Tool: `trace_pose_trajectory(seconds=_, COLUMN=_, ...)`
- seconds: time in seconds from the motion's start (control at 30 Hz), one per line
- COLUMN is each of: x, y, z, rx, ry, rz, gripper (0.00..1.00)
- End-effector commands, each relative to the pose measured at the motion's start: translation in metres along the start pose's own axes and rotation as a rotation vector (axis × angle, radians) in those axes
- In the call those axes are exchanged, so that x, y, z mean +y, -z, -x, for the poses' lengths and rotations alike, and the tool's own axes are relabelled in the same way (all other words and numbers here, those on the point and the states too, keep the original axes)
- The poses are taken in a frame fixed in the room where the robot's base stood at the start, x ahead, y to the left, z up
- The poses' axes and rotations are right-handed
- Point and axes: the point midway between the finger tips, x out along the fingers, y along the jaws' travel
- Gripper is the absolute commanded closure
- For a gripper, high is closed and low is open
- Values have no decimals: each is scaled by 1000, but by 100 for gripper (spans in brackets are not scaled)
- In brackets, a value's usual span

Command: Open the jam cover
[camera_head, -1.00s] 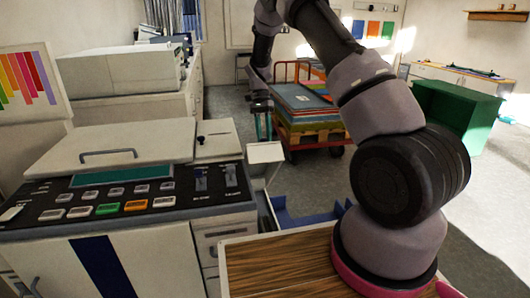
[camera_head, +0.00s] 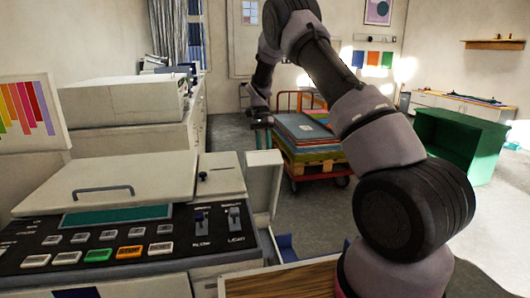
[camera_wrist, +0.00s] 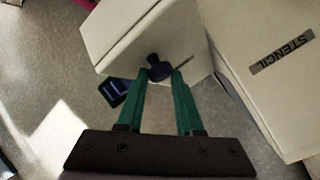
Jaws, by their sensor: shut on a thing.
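My gripper (camera_head: 262,138) is at the far right side of the white machine (camera_head: 110,185), just behind a white upright panel (camera_head: 264,185). In the wrist view, its two green fingers (camera_wrist: 158,80) are shut on a dark round knob (camera_wrist: 157,66) on a white box-like part (camera_wrist: 125,35). I take this part for the jam cover; its name does not show. The head view does not show the knob in the gripper.
A white part labelled STENCIL (camera_wrist: 282,52) stands close to the right in the wrist view. A wooden surface (camera_head: 285,280) lies in front. Grey floor is free between.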

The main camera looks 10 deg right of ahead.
Motion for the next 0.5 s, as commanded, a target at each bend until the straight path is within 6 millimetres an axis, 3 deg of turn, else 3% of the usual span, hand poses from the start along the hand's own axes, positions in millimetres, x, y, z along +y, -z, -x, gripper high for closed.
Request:
trace_pose_trajectory(seconds=0.07, x=-8, y=-9, z=-7, rx=-13, ry=0, rz=14, gripper=100)
trace_pose_trajectory(seconds=0.1, x=-8, y=-9, z=-7, rx=-13, ry=0, rz=14, gripper=61)
trace_pose_trajectory(seconds=0.17, x=-8, y=-8, z=-7, rx=-13, ry=0, rz=13, gripper=38)
trace_pose_trajectory(seconds=0.2, x=-7, y=-8, z=-7, rx=-14, ry=-1, rz=12, gripper=33)
trace_pose_trajectory(seconds=0.5, x=-5, y=-7, z=-4, rx=-12, ry=1, rz=7, gripper=33)
